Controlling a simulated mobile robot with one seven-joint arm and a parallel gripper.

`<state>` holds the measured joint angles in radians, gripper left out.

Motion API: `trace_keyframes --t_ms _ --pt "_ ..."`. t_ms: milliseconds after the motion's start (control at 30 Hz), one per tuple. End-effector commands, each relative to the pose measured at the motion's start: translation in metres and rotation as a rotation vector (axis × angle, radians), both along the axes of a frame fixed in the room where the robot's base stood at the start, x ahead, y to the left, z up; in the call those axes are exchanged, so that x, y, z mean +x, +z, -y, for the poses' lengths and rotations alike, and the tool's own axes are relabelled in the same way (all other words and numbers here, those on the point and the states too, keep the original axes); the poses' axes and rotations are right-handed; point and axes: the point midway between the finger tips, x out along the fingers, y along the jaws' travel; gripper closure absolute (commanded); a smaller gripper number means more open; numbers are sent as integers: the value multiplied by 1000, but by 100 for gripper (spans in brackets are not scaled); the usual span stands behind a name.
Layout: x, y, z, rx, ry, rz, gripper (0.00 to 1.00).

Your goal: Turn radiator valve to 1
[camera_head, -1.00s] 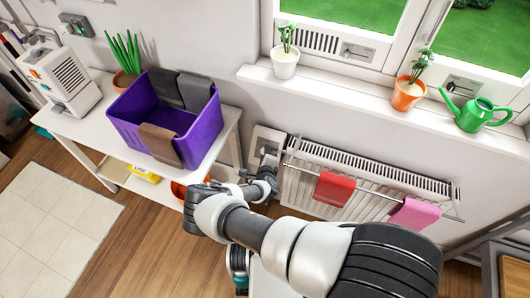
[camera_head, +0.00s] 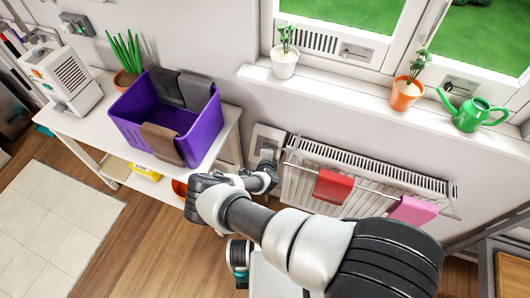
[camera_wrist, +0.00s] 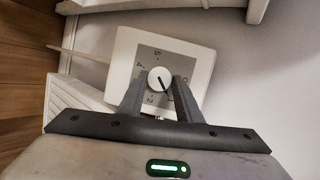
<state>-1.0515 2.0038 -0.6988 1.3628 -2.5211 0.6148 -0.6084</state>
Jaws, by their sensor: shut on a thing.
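The radiator valve is a white box with a grey dial plate (camera_wrist: 151,66) and a round white knob (camera_wrist: 160,79). In the head view the valve box (camera_head: 267,134) is on the wall at the radiator's left end. My gripper (camera_wrist: 159,82) has one finger on each side of the knob and is shut on it. The knob's dark pointer line slants to the lower right, between the 2 and the 0; the mark there is hard to read. In the head view my gripper (camera_head: 268,158) reaches the valve, and the knob is hidden.
The radiator (camera_head: 345,182) has a rail with a red cloth (camera_head: 332,186) and a pink cloth (camera_head: 411,210). A white table (camera_head: 83,131) with a purple bin (camera_head: 170,118) stands left of the valve. The windowsill (camera_head: 340,91) with pots is above. Open wooden floor (camera_head: 140,240) lies at lower left.

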Motion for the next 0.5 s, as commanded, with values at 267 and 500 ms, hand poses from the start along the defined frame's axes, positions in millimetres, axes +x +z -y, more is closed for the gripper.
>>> trace_keyframes --t_ms 267,500 --pt "0 0 -1 1 0 0 50" --pt "-2 2 0 1 -1 0 50"
